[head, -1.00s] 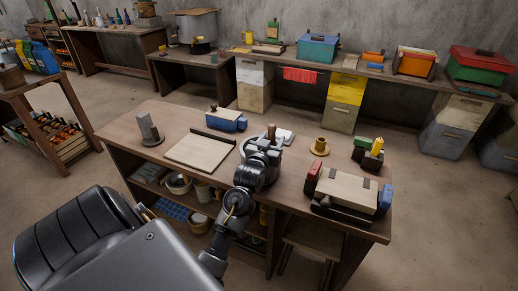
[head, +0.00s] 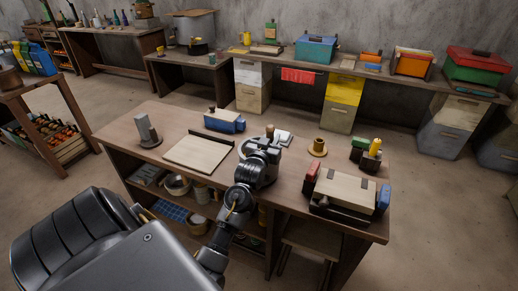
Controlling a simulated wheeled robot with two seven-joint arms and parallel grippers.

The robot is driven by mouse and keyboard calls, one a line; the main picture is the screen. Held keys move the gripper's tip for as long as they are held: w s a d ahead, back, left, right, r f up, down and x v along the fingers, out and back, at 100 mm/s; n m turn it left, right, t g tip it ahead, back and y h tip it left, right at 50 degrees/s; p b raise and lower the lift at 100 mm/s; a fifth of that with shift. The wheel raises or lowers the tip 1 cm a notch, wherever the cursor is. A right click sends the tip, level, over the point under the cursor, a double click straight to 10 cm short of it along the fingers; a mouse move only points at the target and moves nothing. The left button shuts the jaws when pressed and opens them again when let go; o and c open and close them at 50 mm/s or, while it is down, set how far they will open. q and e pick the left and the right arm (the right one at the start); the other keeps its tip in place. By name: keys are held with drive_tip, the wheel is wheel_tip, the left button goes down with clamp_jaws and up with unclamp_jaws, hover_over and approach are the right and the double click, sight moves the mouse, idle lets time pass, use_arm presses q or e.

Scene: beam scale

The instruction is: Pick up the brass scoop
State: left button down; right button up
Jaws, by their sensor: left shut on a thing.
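My left gripper (head: 264,152) is above the workbench, right of the pale board. It is seen from behind, and my own wrist hides most of its fingers. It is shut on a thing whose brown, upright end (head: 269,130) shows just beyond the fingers. This looks like the handle of the brass scoop; the rest is hidden, so I cannot tell whether it touches the bench. A brass-coloured cup-like piece (head: 319,146) stands on a round base to the right, apart from the gripper. My right gripper is not in view.
The workbench (head: 170,122) holds a pale board (head: 198,153), a blue box (head: 224,122), a grey block on a round base (head: 147,132), a wooden box with red and blue ends (head: 345,190), and green and yellow pieces. A white item (head: 284,137) lies just behind the gripper.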

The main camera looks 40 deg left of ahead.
use_arm(q)
drive_tip(key=shift+r, duration=0.1)
drive_tip(key=shift+r+b, duration=0.3)
drive_tip(key=shift+r, duration=0.35)
drive_tip(key=s+a+r, duration=0.6)
drive_tip(key=s+r, duration=0.5)
drive_tip(key=s, duration=0.1)
drive_tip(key=shift+s+r, duration=0.25)
drive_tip(key=shift+r, duration=0.05)
